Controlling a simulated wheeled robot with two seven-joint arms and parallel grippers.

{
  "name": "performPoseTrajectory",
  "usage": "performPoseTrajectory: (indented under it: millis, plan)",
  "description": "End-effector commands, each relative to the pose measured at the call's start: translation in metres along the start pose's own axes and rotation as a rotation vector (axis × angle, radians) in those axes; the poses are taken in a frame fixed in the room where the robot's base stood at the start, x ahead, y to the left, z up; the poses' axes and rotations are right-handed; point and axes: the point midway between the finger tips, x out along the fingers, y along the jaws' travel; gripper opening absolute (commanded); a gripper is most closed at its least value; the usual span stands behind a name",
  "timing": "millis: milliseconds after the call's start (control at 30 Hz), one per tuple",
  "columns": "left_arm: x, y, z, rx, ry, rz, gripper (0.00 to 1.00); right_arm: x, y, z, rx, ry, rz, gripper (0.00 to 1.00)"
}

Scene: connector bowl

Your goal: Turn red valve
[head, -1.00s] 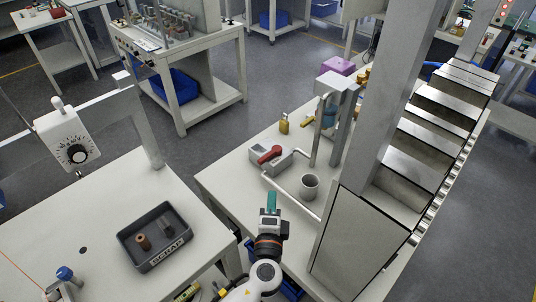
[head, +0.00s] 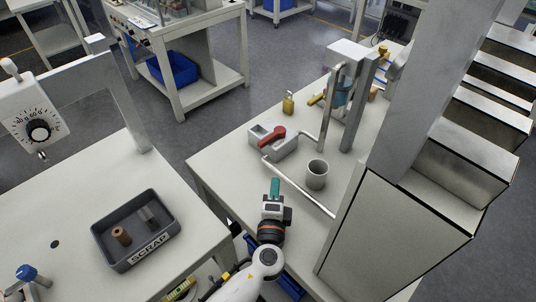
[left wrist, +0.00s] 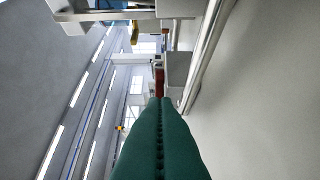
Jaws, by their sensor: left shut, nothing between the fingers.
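The red valve handle (head: 272,136) sits on a light grey valve body (head: 285,147) on the right-hand workbench. A bent metal pipe (head: 328,105) rises beside it. My left gripper (head: 274,182), with teal fingers, is shut and empty. It is in front of the valve, nearer to me, apart from it, by the bench's near part. In the left wrist view the shut teal fingers (left wrist: 160,100) point toward a small red part (left wrist: 159,82) beside a grey block (left wrist: 177,68), partly hidden behind the tips. My right gripper is not in view.
A grey cup (head: 316,175) stands right of my left gripper, near a low pipe. A yellow padlock-like item (head: 288,103) stands behind the valve. A tall grey post (head: 410,90) blocks the right side. A scrap tray (head: 110,257) lies on the left table.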

Motion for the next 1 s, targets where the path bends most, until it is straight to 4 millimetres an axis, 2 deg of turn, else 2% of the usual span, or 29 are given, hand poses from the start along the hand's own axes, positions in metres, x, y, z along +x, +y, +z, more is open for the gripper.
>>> performPoseTrajectory:
  millis: [500, 700, 1000]
  plan:
    - [0.1, 0.004, -0.001, 0.004, 0.001, 0.001, 0.0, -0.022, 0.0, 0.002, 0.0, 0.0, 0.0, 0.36]
    - [0.117, 0.003, -0.023, 0.004, 0.001, 0.0, 0.0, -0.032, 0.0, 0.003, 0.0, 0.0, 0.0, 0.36]
    - [0.123, 0.001, -0.029, 0.0, 0.001, 0.0, 0.0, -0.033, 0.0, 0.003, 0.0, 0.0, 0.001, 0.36]
